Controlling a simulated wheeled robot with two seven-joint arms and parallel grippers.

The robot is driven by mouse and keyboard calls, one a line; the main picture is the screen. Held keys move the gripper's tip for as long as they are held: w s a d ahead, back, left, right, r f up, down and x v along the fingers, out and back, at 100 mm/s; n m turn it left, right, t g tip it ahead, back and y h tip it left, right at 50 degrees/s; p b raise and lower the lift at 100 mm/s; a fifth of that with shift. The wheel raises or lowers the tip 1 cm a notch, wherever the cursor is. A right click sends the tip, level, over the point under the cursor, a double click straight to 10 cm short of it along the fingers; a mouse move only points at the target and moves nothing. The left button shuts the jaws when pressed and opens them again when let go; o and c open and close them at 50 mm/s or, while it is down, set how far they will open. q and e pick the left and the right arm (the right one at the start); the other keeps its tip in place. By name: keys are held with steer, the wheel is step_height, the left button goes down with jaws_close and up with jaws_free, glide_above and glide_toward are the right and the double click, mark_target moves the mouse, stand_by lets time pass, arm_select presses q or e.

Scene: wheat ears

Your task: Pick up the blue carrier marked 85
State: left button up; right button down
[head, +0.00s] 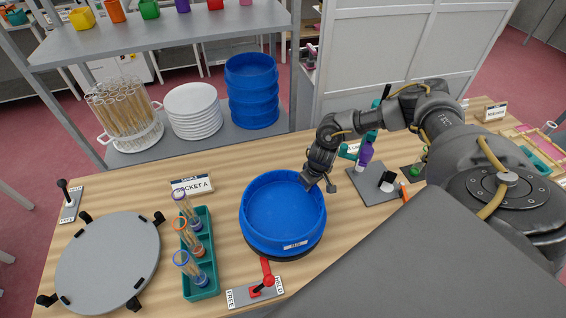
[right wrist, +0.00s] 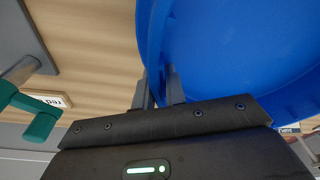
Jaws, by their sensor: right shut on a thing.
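A round blue carrier (head: 283,239) with high walls sits over a dark round base beside the sign "SOCKET A" (head: 192,185). A small white label is on its front wall, too small to read for certain. My right gripper (head: 318,184) is at the carrier's right rim. In the right wrist view, its fingers (right wrist: 160,88) are shut on the wall of the blue carrier (right wrist: 225,55), one on each side. Several similar blue carriers (head: 252,92) are stacked on the shelf behind. My left gripper is not in view.
A red-handled lever (head: 264,286) on a grey plate stands just in front of the carrier. A green rack (head: 203,258) with tubes and a grey round plate (head: 108,262) with black clamps are to the left. A grey stand (head: 378,185) is to the right.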

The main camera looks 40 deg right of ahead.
steer(key=shift+w+r, duration=0.15)
steer(key=shift+r, duration=0.05)
stand_by(0.4)
